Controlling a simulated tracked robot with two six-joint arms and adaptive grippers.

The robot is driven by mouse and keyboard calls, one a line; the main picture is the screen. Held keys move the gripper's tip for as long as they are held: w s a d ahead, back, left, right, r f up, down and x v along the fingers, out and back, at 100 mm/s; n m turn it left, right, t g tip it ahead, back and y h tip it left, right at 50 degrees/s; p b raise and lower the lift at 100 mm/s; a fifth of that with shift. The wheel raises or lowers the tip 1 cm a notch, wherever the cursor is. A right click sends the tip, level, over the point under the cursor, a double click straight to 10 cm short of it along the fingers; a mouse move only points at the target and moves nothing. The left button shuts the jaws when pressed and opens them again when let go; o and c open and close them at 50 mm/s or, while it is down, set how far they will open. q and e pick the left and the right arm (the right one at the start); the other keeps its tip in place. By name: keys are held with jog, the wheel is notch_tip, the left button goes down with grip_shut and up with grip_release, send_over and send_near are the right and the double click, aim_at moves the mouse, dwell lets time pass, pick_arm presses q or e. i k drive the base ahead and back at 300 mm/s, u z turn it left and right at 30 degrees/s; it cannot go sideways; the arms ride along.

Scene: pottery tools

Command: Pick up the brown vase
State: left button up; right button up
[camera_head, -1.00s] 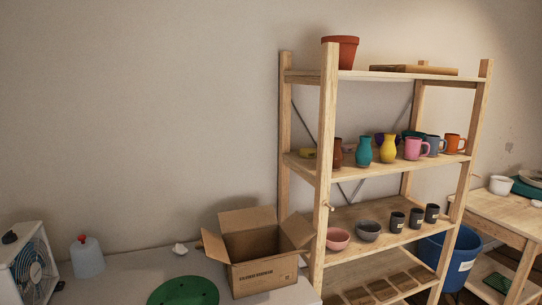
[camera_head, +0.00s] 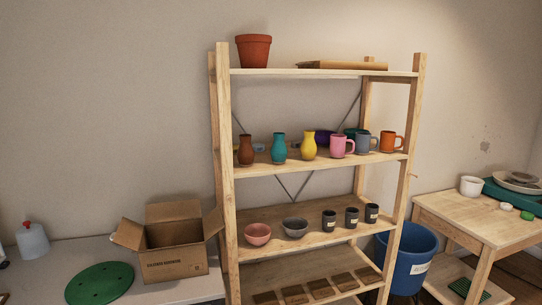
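The brown vase (camera_head: 245,150) stands upright on the second shelf from the top of the wooden rack (camera_head: 222,180), at the shelf's left end close to the left front post. A teal vase (camera_head: 279,148) and a yellow vase (camera_head: 309,146) stand in a row to its right. Neither of my grippers shows in the head view.
Pink, grey-blue and orange mugs (camera_head: 390,142) fill the right of that shelf. An open cardboard box (camera_head: 172,262) and a green disc (camera_head: 98,284) lie on the table at left. A blue bin (camera_head: 410,262) and a wooden table (camera_head: 470,222) are at right.

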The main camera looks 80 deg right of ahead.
aim_at(246, 154)
jog(key=z, duration=0.15)
jog(key=k, duration=0.35)
jog(key=u, duration=0.8)
jog(key=i, duration=0.15)
jog(key=z, duration=2.55)
jog(key=i, duration=0.7)
jog(key=u, duration=0.25)
jog(key=k, duration=0.75)
jog(key=z, duration=0.2)
jog(key=i, duration=0.85)
jog(key=u, duration=0.05)
